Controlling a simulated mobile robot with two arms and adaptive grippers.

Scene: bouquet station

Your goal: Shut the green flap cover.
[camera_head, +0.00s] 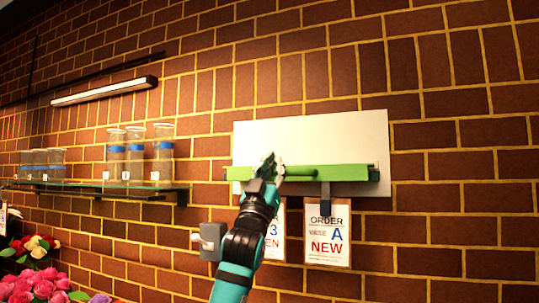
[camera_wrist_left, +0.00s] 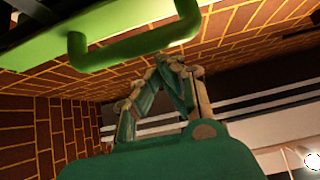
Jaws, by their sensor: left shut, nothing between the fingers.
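The green flap cover (camera_head: 335,172) is a long bar along the lower part of a white panel on the brick wall. In the left wrist view its green underside (camera_wrist_left: 60,35) and a looped green handle (camera_wrist_left: 135,48) show at the top. My left gripper (camera_head: 270,160) is in front of the flap's left part in the head view, near the handle. It is shut and empty; its closed fingertips (camera_wrist_left: 172,60) show just below the handle in the left wrist view. I cannot tell whether they touch it. My right gripper is not in view.
The white panel (camera_head: 310,135) is behind the flap. Order cards (camera_head: 328,233) hang below it, one partly behind my left arm. To the left, a shelf (camera_head: 140,187) holds several glass vases (camera_head: 163,150). Flowers (camera_head: 40,285) are at the lower left.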

